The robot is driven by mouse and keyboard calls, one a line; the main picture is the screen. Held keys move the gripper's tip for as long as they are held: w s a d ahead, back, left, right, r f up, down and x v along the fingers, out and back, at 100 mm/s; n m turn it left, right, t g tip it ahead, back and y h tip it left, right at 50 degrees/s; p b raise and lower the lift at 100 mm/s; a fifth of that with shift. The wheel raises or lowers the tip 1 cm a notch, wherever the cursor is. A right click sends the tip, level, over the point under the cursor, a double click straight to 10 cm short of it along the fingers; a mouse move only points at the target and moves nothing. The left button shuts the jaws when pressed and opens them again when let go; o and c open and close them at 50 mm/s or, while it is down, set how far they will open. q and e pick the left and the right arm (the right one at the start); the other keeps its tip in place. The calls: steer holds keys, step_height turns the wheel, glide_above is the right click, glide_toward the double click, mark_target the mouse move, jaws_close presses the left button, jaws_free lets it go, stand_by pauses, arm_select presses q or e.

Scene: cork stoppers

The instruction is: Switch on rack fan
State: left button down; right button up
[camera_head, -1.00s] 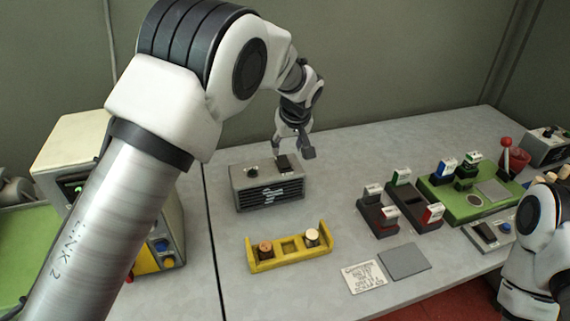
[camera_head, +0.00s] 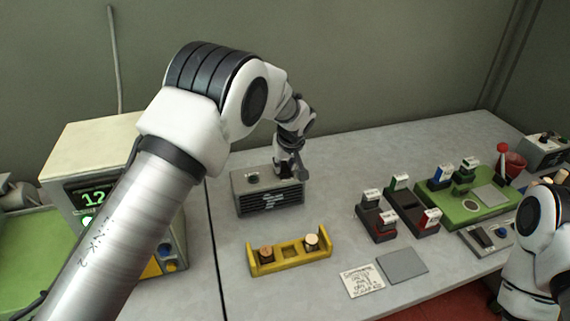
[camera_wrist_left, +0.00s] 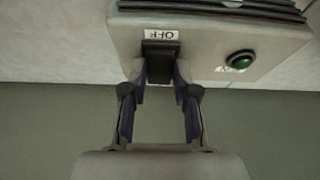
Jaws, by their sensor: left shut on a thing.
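The rack fan is a grey box (camera_head: 240,198) with a black slatted front, standing at the back left of the table. On its top, the wrist view shows a black switch (camera_wrist_left: 161,50) beside a label reading OFF (camera_wrist_left: 161,34), upside down. A dark green round lamp or button (camera_wrist_left: 240,60) sits to its right. My left gripper (camera_head: 293,176) is down at the top of the box. In the wrist view its fingers (camera_wrist_left: 160,78) are shut on the black switch, one on each side. My right arm (camera_head: 535,235) enters at the right edge; its gripper is not visible.
A yellow holder (camera_head: 290,262) with two stoppers stands in front of the fan. Card (camera_head: 362,280) and grey plate (camera_head: 402,264) lie nearer the front. Dark racks and a green board (camera_head: 455,208) stand right. A cream device (camera_head: 90,160) is left.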

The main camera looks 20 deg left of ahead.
mark_target(284, 166)
arm_select(q)
steer(key=g+p, duration=0.1)
steer(key=p, duration=0.1)
steer(key=g+h+p, duration=0.1)
steer(key=p, duration=0.2)
steer(key=shift+w+a+r+p, duration=0.25)
steer(key=shift+w+r+p, duration=0.05)
steer(key=shift+r, duration=0.1)
steer(key=shift+w+f+g+h, duration=0.15)
steer(key=shift+f+g+h, duration=0.15)
steer(key=shift+g+h, duration=0.15)
steer(key=shift+a+g+h, duration=0.1)
steer(key=shift+g+h, duration=0.25)
steer(key=shift+g, duration=0.1)
steer(key=shift+f, duration=0.1)
steer(key=c, duration=1.1)
jaws_free()
steer(key=shift+o, duration=1.1)
steer(key=shift+w, duration=0.1)
step_height(284, 166, up, 12)
